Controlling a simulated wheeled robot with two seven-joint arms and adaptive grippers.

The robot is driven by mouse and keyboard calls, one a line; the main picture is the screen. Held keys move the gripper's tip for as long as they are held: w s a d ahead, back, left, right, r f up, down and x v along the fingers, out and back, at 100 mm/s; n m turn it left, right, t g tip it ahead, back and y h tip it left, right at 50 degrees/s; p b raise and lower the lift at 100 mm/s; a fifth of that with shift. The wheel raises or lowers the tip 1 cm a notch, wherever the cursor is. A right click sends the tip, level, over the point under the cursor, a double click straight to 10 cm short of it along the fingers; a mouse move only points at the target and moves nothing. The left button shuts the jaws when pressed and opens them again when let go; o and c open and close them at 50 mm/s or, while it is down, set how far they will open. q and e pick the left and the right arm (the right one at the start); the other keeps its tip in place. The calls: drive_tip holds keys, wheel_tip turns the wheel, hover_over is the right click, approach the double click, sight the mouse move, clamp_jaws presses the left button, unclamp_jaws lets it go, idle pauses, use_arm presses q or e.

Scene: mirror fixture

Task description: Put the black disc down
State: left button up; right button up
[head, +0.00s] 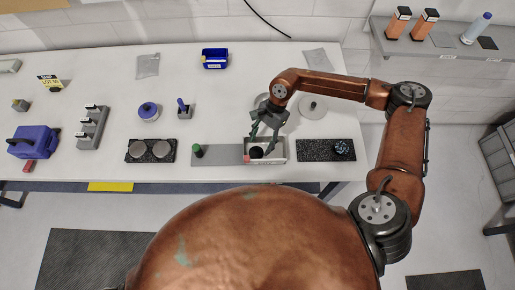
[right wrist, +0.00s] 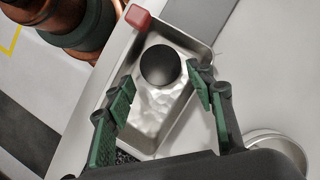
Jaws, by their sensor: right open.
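The black disc (right wrist: 160,65) is in a shallow metal tray (right wrist: 190,125), on or just above a pale, lumpy filling. In the head view the disc (head: 257,153) shows as a dark round shape in the tray (head: 281,158). My right gripper (head: 263,140) is over the tray. In the right wrist view its green-padded fingers (right wrist: 162,80) are apart, one on each side of the disc's near edge, with visible gaps between pads and disc. My left gripper is not in view.
A red block (right wrist: 138,17) sits at the tray's corner. A grey mat with a green-topped piece (head: 198,151) lies left of the tray, and a dark speckled slab (head: 315,150) lies right. A round metal lid (head: 313,107) is behind.

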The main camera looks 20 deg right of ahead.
drive_tip(key=v, duration=0.8)
drive_tip(key=shift+r+b, duration=0.35)
drive_tip(key=shift+b, duration=0.05)
